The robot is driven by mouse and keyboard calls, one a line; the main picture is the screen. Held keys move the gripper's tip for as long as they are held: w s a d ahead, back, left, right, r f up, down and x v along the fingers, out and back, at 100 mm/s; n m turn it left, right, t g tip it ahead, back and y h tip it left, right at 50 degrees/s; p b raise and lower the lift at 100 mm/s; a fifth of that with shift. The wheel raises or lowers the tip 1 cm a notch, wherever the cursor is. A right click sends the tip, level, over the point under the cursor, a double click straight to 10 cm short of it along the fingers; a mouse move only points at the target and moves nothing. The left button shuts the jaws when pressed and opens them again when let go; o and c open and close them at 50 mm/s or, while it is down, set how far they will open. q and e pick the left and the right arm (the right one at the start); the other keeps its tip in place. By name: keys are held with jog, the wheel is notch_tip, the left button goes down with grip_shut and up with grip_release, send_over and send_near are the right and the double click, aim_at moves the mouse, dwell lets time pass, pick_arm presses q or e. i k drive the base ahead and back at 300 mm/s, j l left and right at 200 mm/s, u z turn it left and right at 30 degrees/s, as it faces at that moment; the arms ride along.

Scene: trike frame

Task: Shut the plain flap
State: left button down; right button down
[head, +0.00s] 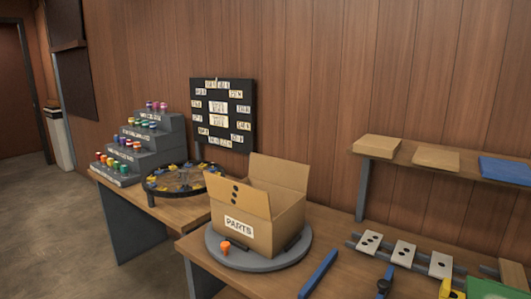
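A cardboard box (275,226) with a PARTS label (239,226) stands on a round grey turntable (262,264). Its plain flap (280,172) stands up, open, along the box's back side. The other flap (237,193), marked with black dots, also stands up on the front left side. The inside of the box is mostly hidden behind the dotted flap. Neither of my grippers is in view.
An orange knob (225,247) sits at the turntable's front left. A blue bar (318,273) lies to its right, near rails with dotted white plates (404,254). A shelf (378,150) with flat boxes is on the right. A stepped rack (150,142) stands at left.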

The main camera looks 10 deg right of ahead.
aim_at(277, 171)
jog(key=i+j, duration=0.2)
jog(key=j, duration=0.15)
jog(key=i+j, duration=0.2)
jog(key=i+j+z, duration=0.1)
jog(key=j, duration=0.35)
jog(key=i, duration=0.1)
